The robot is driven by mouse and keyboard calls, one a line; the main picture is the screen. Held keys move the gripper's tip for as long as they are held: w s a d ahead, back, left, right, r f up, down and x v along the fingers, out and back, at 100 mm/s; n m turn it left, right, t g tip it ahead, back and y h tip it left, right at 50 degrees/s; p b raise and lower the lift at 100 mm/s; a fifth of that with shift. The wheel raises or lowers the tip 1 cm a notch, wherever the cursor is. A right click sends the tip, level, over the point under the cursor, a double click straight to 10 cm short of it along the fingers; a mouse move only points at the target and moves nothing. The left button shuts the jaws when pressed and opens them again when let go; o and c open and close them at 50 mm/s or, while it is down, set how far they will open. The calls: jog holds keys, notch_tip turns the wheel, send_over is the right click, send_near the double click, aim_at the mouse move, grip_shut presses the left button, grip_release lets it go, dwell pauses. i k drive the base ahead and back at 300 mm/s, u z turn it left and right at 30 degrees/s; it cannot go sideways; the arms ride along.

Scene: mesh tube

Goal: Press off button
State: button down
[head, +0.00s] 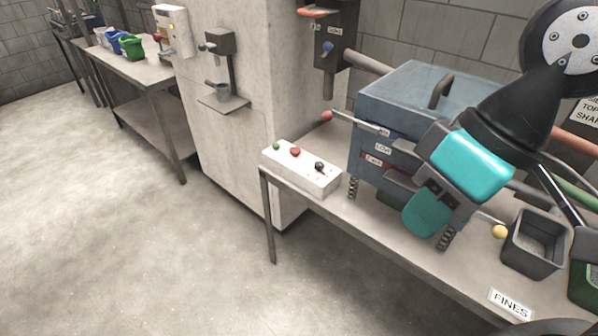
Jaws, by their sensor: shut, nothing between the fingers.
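A pale control box (300,178) sits on the left end of the bench, in front of the blue-grey machine. On its top are a green button (276,146) at the left, a red button (295,152) in the middle and a black knob (319,166) at the right. No off label is readable on it. My gripper (427,212), with teal and dark parts, is to the right of the control box, in front of the machine and well apart from the buttons. It is shut and empty. My arm hides part of the machine's right side.
The blue-grey machine (405,95) stands on springs, with a red-knobbed lever (327,115) sticking out left above the box. Floor (150,250) in front is clear.

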aim_at(294, 151)
jog(key=k, duration=0.45)
jog(key=u, duration=0.55)
jog(key=i, duration=0.65)
jog(key=u, duration=0.6)
jog(key=i, duration=0.7)
jog(key=z, duration=0.7)
jog(key=i, duration=0.85)
jog(key=z, duration=0.75)
